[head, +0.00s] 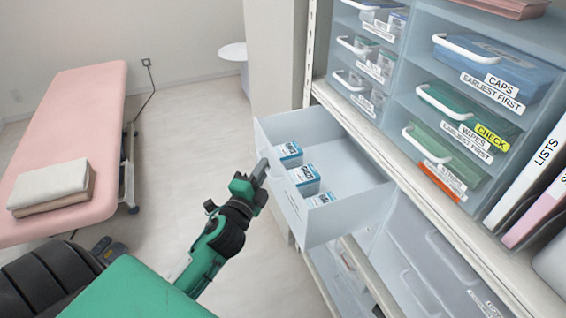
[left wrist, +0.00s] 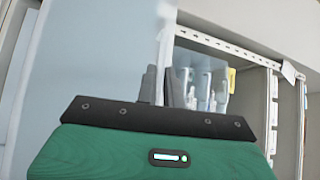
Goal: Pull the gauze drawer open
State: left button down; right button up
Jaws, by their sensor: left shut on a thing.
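The gauze drawer (head: 345,209) is a pale, translucent drawer standing well out from the shelf unit, below the upper shelf board. Several small white-and-blue boxes stand inside it along its front; their print is too small to read surely. My left gripper (head: 261,172) is at the outer side of the drawer front, shut on what seems to be its handle, which the fingers hide. In the left wrist view the dark fingers (left wrist: 166,86) are close together beside a pale blue panel (left wrist: 95,60). My right gripper is not in view.
Closed drawers labelled CAPS (head: 500,70), WIPES and others sit above on the shelf unit. More translucent drawers (head: 425,255) are below. White and pink binders (head: 528,165) stand at right. A pink couch (head: 85,110) with folded towels is at left, with clear floor between.

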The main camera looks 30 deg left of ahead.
pick_arm(q)
jog(key=shift+s+a, duration=0.75)
jog(key=shift+s, duration=0.25)
jog(key=c, duration=1.5)
grip_release()
jog(key=shift+c, duration=0.2)
